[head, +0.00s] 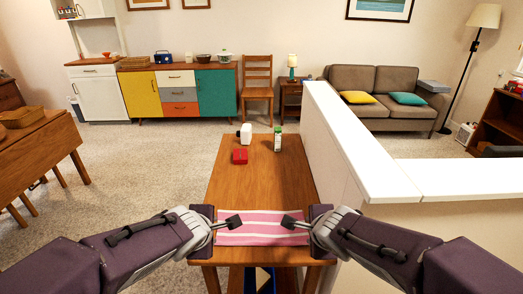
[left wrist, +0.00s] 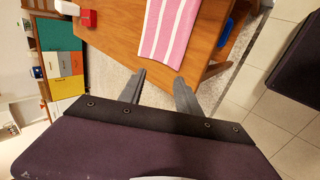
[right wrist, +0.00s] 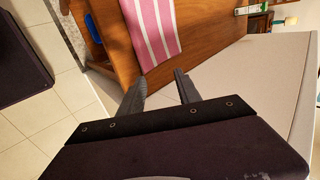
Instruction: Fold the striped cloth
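The pink and white striped cloth (head: 262,229) lies flat near the front end of the wooden table (head: 238,190). It also shows in the left wrist view (left wrist: 170,30) and the right wrist view (right wrist: 150,32). My left gripper (head: 236,221) appears at the cloth's left side in the head view, and its fingers (left wrist: 160,80) are apart and empty. My right gripper (head: 288,221) appears at the cloth's right side, and its fingers (right wrist: 160,82) are also apart and empty. Both wrist views show the grippers apart from the cloth.
A red box (head: 240,156), a white bottle-like item (head: 246,132) and a green-capped container (head: 277,142) stand at the table's far end. A white-topped half wall (head: 345,130) runs along the table's right side. The table's middle is clear. A blue thing (head: 267,282) shows below the front edge.

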